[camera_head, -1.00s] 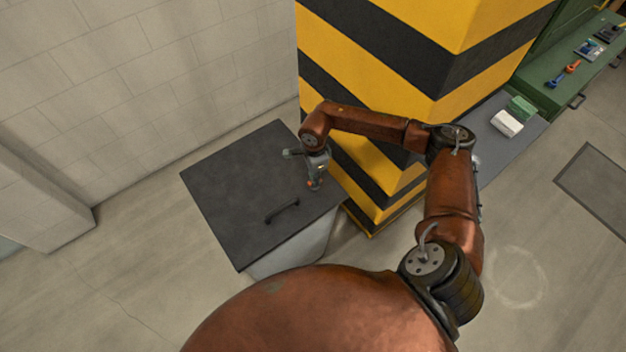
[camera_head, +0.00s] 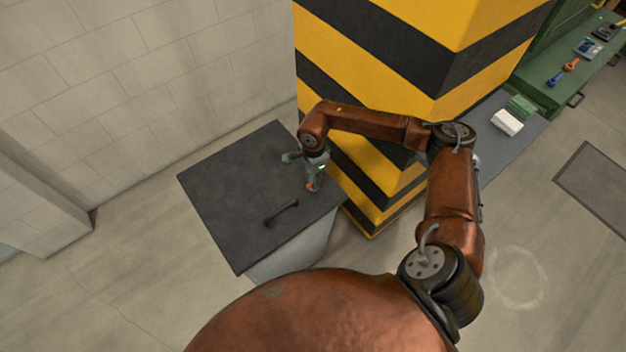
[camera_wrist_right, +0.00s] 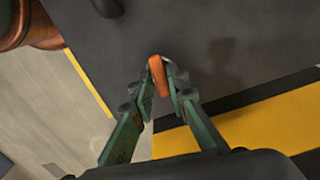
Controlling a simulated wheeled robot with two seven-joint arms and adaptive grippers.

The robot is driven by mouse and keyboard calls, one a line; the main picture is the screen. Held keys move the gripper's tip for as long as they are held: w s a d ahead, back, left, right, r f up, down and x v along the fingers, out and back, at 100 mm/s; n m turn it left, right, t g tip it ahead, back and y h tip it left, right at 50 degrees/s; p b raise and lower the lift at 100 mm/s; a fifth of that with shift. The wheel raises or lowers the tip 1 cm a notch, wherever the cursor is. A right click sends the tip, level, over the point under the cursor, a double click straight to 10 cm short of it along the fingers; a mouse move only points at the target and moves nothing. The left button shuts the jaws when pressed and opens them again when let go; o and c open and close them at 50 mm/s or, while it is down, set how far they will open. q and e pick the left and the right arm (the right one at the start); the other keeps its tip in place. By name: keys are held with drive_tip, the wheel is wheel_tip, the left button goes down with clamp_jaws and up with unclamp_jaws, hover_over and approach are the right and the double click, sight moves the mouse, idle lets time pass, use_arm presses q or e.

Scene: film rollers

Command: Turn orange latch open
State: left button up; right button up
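The orange latch (camera_wrist_right: 158,75) lies on the dark lid between the fingertips of my right gripper (camera_wrist_right: 160,85) in the right wrist view. The fingers are close together, one on each side of the latch, and appear to touch it. In the head view, my right gripper (camera_head: 314,180) points down over the right side of the dark lid (camera_head: 225,195), with a small bit of orange at its tip. The lid lies flat on a light-coloured box (camera_head: 297,255). My left gripper is not in view.
A dark handle (camera_head: 281,212) sits near the lid's front edge. A yellow-and-black striped pillar (camera_head: 385,60) stands close to the right of the box. A green bench (camera_head: 560,85) with tools is at the far right. Open floor lies in front on the left.

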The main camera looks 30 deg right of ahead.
drive_tip(key=o, duration=0.3)
drive_tip(key=shift+r, duration=0.2)
wheel_tip(320, 180, up, 12)
drive_tip(key=shift+f, duration=0.15)
drive_tip(key=shift+a+f, duration=0.1)
idle(0.6)
